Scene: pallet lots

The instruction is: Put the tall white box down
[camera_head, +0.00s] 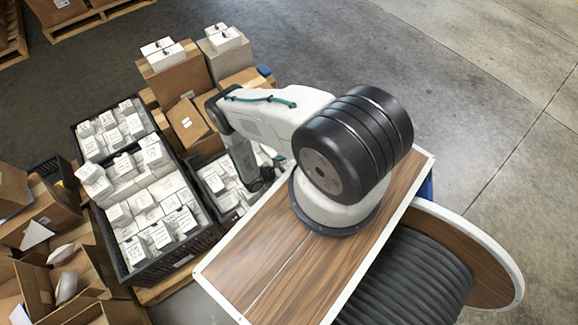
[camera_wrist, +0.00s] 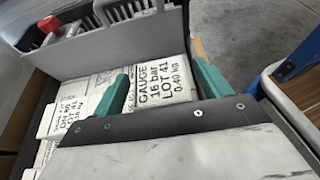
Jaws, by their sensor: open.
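A white box (camera_wrist: 164,90) labelled "GAUGE 16 bar LOT 41 0.40 kg" sits between the two teal fingers of my gripper (camera_wrist: 161,72) in the wrist view. The fingers stand open on either side of it; I cannot tell whether either one touches it. Its lower part is hidden, so its height cannot be judged. Other white labelled boxes (camera_wrist: 70,112) lie to its left. In the head view my gripper (camera_head: 259,182) is low over the small dark crate (camera_head: 229,214) of white boxes, and my arm partly hides that crate.
A large black crate (camera_head: 184,262) full of white boxes stands left of the small one, with another crate (camera_head: 74,134) behind it. Brown cartons (camera_head: 172,76) stand at the back, and open cartons (camera_head: 40,285) at the lower left. Clear concrete floor (camera_head: 470,100) lies to the right.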

